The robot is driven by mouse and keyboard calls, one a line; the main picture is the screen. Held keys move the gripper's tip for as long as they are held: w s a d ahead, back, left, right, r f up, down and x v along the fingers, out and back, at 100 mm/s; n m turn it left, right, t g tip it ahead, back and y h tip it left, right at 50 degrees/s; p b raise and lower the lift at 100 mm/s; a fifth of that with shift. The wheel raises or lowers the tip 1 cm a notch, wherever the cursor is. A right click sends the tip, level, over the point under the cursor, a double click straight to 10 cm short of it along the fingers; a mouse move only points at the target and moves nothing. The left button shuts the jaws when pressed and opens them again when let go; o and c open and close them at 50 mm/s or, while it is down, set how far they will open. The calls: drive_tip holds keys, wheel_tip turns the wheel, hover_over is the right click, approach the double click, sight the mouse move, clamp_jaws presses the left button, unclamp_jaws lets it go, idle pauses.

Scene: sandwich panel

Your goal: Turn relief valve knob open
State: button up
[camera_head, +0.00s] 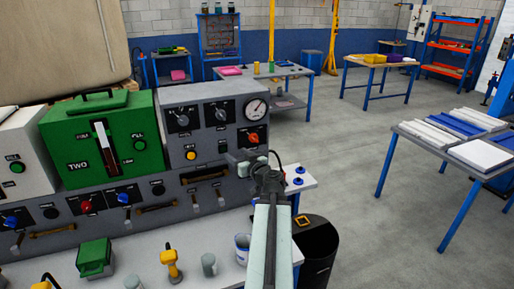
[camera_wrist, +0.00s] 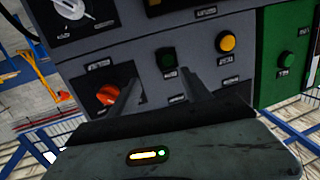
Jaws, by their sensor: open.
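My gripper (camera_head: 240,157) is in front of the panel's lower right part, below the orange knob in the head view. Nothing shows between the fingers.
A yellow button (camera_head: 192,155) and black-plated selector knobs are beside the orange knob. A green unit (camera_head: 103,140) stands left of the panel. A bench (camera_head: 215,230) below holds a yellow tool (camera_head: 171,266) and several cups. A dark bin (camera_head: 317,250) stands right of my arm; floor beyond is open.

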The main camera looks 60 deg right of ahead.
sight(256, 141)
drive_tip(key=s+d+r+m+g+h, duration=0.1)
drive_tip(key=s+d+r+m+h, duration=0.1)
drive_tip(key=s+d+h, duration=0.4)
drive_tip(key=w+d+y, duration=0.1)
drive_tip(key=w+d, duration=0.2)
drive_tip(key=w+d+y, duration=0.1)
drive_tip(key=d, duration=0.1)
drive_tip(key=shift+w+d+f+y, duration=0.1)
drive_tip(key=shift+w+f+y, duration=0.2)
drive_tip(key=shift+w, duration=0.1)
drive_tip(key=c, duration=1.2)
drive_tip(key=shift+d+r, duration=0.1)
drive_tip(key=shift+d, duration=0.25)
clamp_jaws()
drive_tip(key=shift+a, duration=0.35)
drive_tip(key=shift+m, duration=0.4)
drive_tip(key=m, duration=0.3)
drive_tip(key=shift+m, duration=0.4)
drive_tip(key=m, duration=0.3)
drive_tip(key=shift+m, duration=0.3)
drive_tip(key=m, duration=0.5)
drive_tip(key=shift+s, duration=0.1)
drive_tip(key=shift+m, duration=2.3)
